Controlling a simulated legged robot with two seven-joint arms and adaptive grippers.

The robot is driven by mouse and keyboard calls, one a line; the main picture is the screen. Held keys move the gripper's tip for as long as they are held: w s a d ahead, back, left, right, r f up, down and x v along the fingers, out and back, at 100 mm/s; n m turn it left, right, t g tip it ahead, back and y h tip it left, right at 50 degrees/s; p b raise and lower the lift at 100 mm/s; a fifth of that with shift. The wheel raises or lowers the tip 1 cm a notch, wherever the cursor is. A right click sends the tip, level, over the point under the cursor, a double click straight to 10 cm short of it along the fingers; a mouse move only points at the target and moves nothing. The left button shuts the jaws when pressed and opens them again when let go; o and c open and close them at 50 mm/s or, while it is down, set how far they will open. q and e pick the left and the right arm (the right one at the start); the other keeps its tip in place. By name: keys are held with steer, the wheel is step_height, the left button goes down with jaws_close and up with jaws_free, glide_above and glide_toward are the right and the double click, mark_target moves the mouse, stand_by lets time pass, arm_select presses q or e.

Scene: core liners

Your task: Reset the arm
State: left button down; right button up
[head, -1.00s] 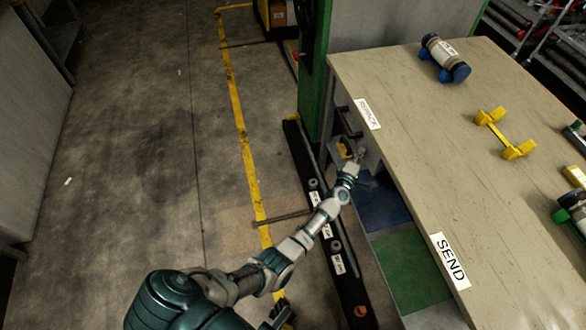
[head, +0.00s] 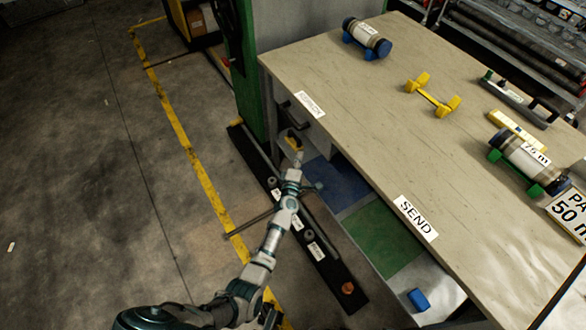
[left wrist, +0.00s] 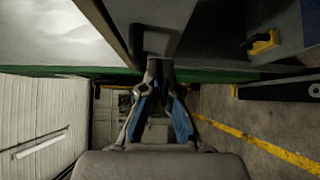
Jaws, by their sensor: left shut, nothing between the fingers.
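My left arm reaches up from the bottom of the head view, beside the left edge of the workbench (head: 350,110). My left gripper (head: 298,158) is small there, beside the bench's end below the top surface. In the left wrist view the left gripper (left wrist: 160,68) has its two blue-padded fingers drawn together at the tips, with nothing between them. My right gripper is not in view.
On the bench lie a blue-capped core liner (head: 367,38), an empty yellow cradle (head: 432,95) and a green-footed liner marked 75 m (head: 527,160). Blue (head: 335,182) and green (head: 380,238) shelf areas sit under the bench edge. Open floor (head: 90,180) lies left.

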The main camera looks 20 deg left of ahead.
arm_select(q)
steer(key=s+d+f+m+g+h+p, duration=0.1)
steer(key=s+f+m+g+p, duration=0.15)
steer(key=s+f+m, duration=0.55)
steer(key=s+d+f+m+g+h+p, duration=0.15)
steer(key=s+f+g, duration=0.35)
steer(key=s, duration=0.7)
steer(key=s+d+f+m+g+h+p, duration=0.1)
steer(key=s+d+f+m+g+h, duration=0.1)
steer(key=s+f+m, duration=0.5)
steer(key=s+a+f+m+g+y, duration=0.1)
steer(key=s+a+f+g, duration=0.1)
steer(key=s, duration=0.6)
steer(key=s+a+f+m+g+y+p, duration=0.1)
steer(key=s+a+f+m+g, duration=0.1)
steer(key=s, duration=0.7)
steer(key=s+a+f+m+g+y+p, duration=0.1)
steer(key=s+a+f+g, duration=0.1)
steer(key=s, duration=0.7)
steer(key=shift+a+f+m, duration=0.35)
steer(key=shift+a+f, duration=0.1)
steer(key=shift+f, duration=0.65)
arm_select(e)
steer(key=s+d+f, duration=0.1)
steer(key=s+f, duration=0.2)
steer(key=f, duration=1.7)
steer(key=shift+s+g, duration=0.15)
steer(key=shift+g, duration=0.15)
